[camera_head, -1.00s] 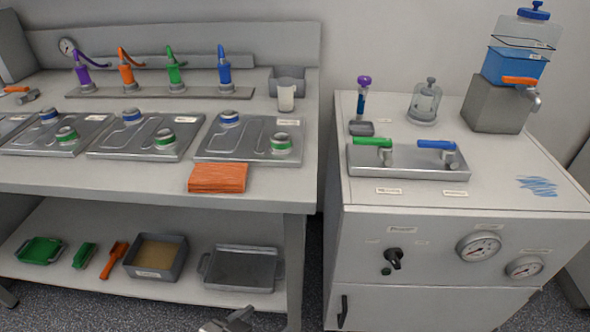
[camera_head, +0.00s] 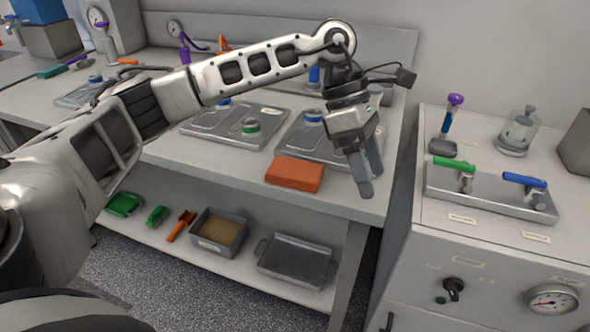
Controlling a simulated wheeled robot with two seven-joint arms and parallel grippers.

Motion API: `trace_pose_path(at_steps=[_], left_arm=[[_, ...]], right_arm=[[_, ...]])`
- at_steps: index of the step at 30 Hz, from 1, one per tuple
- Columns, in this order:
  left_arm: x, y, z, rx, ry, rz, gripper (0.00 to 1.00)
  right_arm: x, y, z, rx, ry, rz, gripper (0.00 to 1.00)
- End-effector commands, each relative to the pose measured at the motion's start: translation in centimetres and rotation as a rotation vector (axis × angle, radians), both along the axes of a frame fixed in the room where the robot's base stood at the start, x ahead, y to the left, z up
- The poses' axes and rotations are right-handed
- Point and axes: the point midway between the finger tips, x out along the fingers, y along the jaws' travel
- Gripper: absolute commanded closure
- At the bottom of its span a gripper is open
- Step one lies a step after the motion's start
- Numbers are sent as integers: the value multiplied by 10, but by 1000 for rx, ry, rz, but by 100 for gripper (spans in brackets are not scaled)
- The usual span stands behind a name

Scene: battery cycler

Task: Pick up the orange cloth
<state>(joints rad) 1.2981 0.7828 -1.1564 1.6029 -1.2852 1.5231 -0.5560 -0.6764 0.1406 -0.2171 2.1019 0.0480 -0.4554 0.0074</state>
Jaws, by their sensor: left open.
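The orange cloth (camera_head: 295,174) lies folded in a flat block on the workbench near its front edge, in front of a metal tray. My left gripper (camera_head: 369,184) points down just to the right of the cloth, over the bench's front right corner. Its two fingers are apart and nothing is between them. I cannot tell whether the fingertips touch the bench. My right gripper is not in view.
Metal trays (camera_head: 221,126) with ringed caps stand behind the cloth. A lower shelf holds a grey bin (camera_head: 217,231) and an empty metal tray (camera_head: 296,262). A grey cabinet (camera_head: 440,225) with valves stands to the right, across a gap.

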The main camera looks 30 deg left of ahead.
Motion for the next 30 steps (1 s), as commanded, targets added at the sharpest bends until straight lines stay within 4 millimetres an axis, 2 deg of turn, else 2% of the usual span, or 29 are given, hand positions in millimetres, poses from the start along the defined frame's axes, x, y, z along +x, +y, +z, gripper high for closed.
trace_pose_path(at_steps=[1, 3, 6, 9, 11, 14, 24, 30], left_arm=[[13, 37, 19, 131, -59, 8, 31], [21, 80, 39, 280, -99, 21, 31], [25, 124, 63, 428, -122, 49, 31], [24, 148, 76, 506, -125, 70, 31], [24, 154, 76, 528, -124, 75, 31], [23, 157, 63, 536, -122, 76, 31], [23, 155, -7, 532, -123, 75, 31], [24, 155, -24, 530, -125, 75, 31]], right_arm=[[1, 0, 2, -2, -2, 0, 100], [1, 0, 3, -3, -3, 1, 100], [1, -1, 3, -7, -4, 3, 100], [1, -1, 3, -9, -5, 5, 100], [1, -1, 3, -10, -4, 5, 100], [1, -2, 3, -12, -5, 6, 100], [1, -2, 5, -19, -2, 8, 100], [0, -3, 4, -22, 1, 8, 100]])
